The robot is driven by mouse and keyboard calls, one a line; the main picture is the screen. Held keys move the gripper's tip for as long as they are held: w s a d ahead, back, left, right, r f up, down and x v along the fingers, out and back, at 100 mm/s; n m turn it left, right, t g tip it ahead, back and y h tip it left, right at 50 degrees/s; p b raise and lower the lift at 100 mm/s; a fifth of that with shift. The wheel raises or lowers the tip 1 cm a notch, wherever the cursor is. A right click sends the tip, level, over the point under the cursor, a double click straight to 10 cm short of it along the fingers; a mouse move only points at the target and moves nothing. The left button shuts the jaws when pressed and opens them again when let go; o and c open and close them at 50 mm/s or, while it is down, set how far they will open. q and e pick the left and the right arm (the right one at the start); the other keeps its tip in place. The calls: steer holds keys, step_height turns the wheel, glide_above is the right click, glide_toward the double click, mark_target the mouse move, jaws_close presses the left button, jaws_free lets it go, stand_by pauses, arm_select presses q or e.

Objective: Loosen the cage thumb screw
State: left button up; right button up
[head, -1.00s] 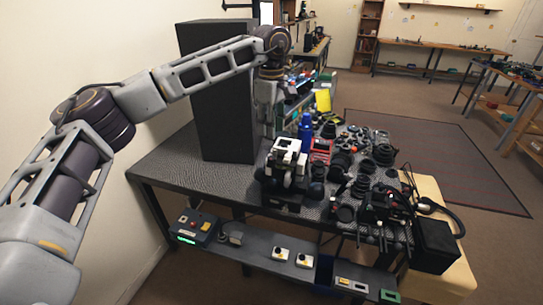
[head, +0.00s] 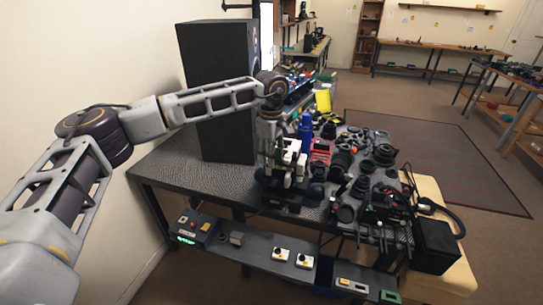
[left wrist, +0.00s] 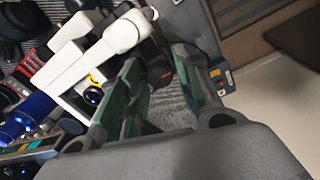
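My left gripper (head: 268,168) points down over the near edge of the workbench, at the left side of a white and black device (head: 291,153). In the left wrist view the gripper (left wrist: 160,80) is open, its two green-padded fingers apart with nothing clearly between them. The white body of the device (left wrist: 98,52) shows beside the left finger, with a small yellow ring and dark round part (left wrist: 94,92) under it. I cannot make out the cage thumb screw for certain. My right gripper is not in view.
The workbench (head: 185,160) holds a tall black speaker-like box (head: 222,95), a blue bottle (head: 305,132), a red meter (head: 321,151) and many lens parts crowded to the right. A lower shelf (head: 262,255) carries small switch boxes. The bench's left part is clear.

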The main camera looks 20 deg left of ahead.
arm_select(q)
jaws_close()
steer(key=shift+n, duration=0.6)
steer(key=n, duration=0.7)
steer(key=shift+n, duration=0.4)
steer(key=n, duration=0.4)
steer(key=shift+n, duration=2.5)
